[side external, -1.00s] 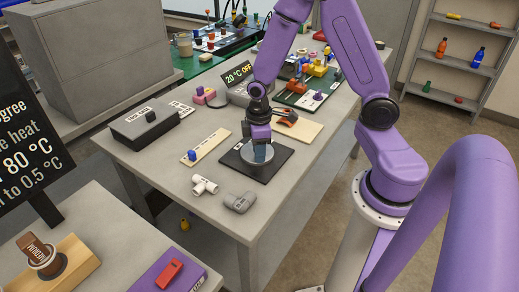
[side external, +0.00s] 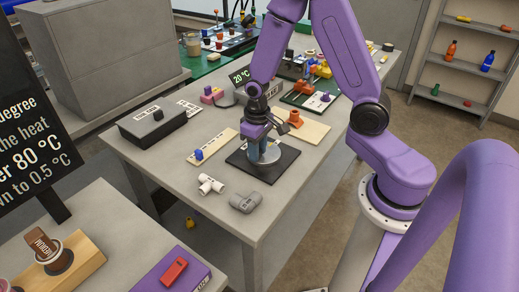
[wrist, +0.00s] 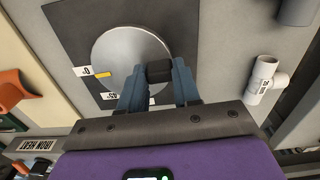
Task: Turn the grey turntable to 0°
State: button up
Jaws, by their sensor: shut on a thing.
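The grey turntable (wrist: 122,48) is a round disc on a black square plate (wrist: 72,32); it also shows in the side view (side external: 271,178). A short black peg (wrist: 160,71) stands near the disc's rim. My gripper (wrist: 159,75) is shut on this peg, one finger on each side. In the side view my gripper (side external: 263,152) points down onto the disc and hides part of it. A yellow mark (wrist: 103,75) on the disc's rim lies close beside a white "0" label (wrist: 83,71) on the plate. Another white label (wrist: 109,96) is near my left finger.
A white pipe tee (side external: 210,185) and a grey fitting (side external: 245,202) lie in front of the plate. A strip with a blue knob (side external: 198,154) lies to its left. An orange piece (side external: 295,117) stands on a beige board (side external: 312,132) behind it.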

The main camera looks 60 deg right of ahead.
jog(key=shift+w+m, duration=0.15)
jog(key=shift+m, duration=0.25)
jog(key=o, duration=1.1)
jog(key=shift+c, duration=0.2)
notch_tip(320, 180, up, 18)
jog(key=shift+f, duration=0.25)
jog(key=shift+a, duration=0.1)
jog(key=s+a+f+n, duration=0.1)
jog(key=s+a+n, duration=0.2)
jog(key=s+n, duration=0.3)
jog(key=s+a+f+n, duration=0.1)
jog(key=s+a+n, duration=0.2)
jog(key=s, duration=1.2)
jog(key=n, duration=0.3)
jog(key=shift+s+a+f+n, duration=0.2)
jog(key=shift+s+a+n, duration=0.05)
jog(key=shift+s+n, duration=0.15)
